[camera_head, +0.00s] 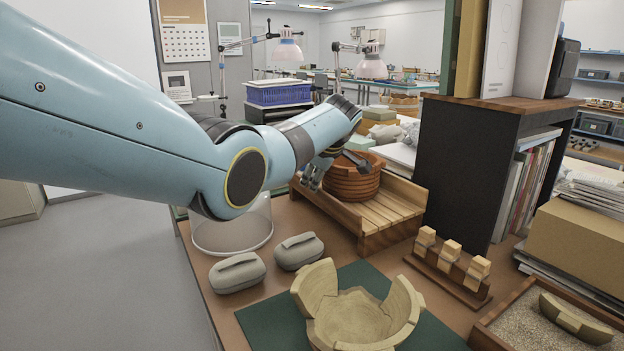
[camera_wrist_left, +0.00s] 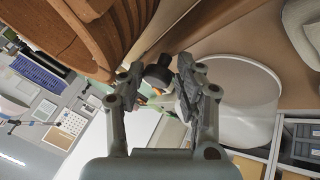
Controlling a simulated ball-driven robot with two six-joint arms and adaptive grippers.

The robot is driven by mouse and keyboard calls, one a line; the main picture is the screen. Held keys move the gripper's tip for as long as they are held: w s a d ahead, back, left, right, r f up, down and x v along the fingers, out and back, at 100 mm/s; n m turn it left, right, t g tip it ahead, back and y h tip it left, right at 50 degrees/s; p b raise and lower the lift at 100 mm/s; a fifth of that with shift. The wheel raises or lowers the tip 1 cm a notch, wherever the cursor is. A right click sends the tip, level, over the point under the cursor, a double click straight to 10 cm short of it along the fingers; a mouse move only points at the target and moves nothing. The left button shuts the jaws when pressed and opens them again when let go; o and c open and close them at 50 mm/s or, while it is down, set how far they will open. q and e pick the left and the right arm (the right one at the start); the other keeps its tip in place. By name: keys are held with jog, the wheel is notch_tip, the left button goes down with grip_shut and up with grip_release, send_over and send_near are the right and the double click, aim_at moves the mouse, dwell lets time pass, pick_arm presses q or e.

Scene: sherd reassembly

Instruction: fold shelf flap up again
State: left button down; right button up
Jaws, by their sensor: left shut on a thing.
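A wooden slatted shelf (camera_head: 392,205) stands at the table's back, with a banded terracotta pot (camera_head: 355,184) on it. The pot shows close up in the left wrist view (camera_wrist_left: 75,35). I cannot tell for sure which board of the shelf is the flap. My left gripper (camera_head: 312,182) is at the shelf's left end, beside the pot. In the left wrist view its fingers (camera_wrist_left: 160,85) are closed around a small dark knob (camera_wrist_left: 158,73), close to a wooden board. What the knob is fixed to is partly hidden. My right gripper is in no view.
A partly rebuilt bowl (camera_head: 352,318) sits on a green mat (camera_head: 268,326) in front. A block rack (camera_head: 447,276) and sand tray (camera_head: 530,325) are at right.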

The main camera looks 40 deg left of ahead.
pick_arm(q)
jog(key=shift+w+d+r, duration=0.2)
jog(key=shift+w+d, duration=0.15)
jog(key=shift+d, duration=0.05)
jog(key=c, duration=1.2)
grip_release()
jog(key=shift+c, duration=0.2)
jog(key=shift+o, duration=1.1)
jog(key=shift+w+f, duration=0.1)
jog(key=shift+f, duration=0.05)
jog(key=shift+d+f, duration=0.1)
jog(key=shift+d, duration=0.05)
jog(key=v, duration=1.2)
jog(key=shift+a, duration=0.2)
